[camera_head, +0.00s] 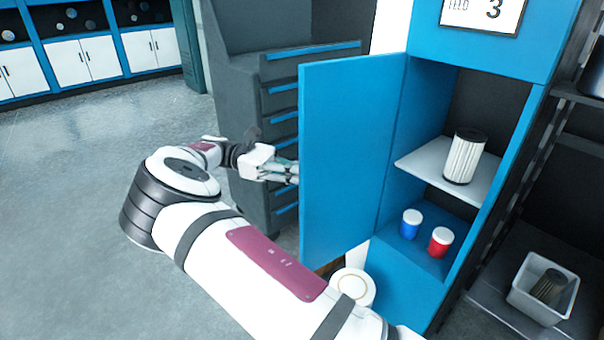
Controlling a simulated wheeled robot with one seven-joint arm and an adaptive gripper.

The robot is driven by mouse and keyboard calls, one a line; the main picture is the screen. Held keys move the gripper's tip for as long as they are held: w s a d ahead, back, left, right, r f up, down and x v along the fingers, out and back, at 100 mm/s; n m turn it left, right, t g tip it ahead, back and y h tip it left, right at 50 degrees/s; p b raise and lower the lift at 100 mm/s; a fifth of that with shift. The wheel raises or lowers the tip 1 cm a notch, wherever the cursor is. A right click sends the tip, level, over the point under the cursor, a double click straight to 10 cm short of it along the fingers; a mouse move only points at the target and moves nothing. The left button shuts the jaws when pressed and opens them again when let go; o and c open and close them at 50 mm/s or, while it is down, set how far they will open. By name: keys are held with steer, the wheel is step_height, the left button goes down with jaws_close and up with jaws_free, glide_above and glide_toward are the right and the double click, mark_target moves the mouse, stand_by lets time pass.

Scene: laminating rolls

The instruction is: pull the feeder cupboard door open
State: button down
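The feeder cupboard door (345,150) is a blue panel standing swung out from the blue cupboard (490,38), which bears a "FEED 3" label. The door is open and the cupboard's inside shows. My gripper (292,172) is at the door's left edge, on its far side from the camera. The fingertips are partly hidden behind the door, so I cannot tell whether they touch or grip it. The door's handle is not visible.
A white ribbed cylinder (464,157) stands on the cupboard's shelf (420,162). Below are a blue jar (410,226) and a red jar (440,243). A white bin (543,290) sits at right. A dark drawer cabinet (245,100) stands behind my gripper. Floor at left is clear.

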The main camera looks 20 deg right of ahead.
stand_by(0.3)
steer(key=c, duration=2)
jaws_free()
steer(key=shift+r, duration=0.1)
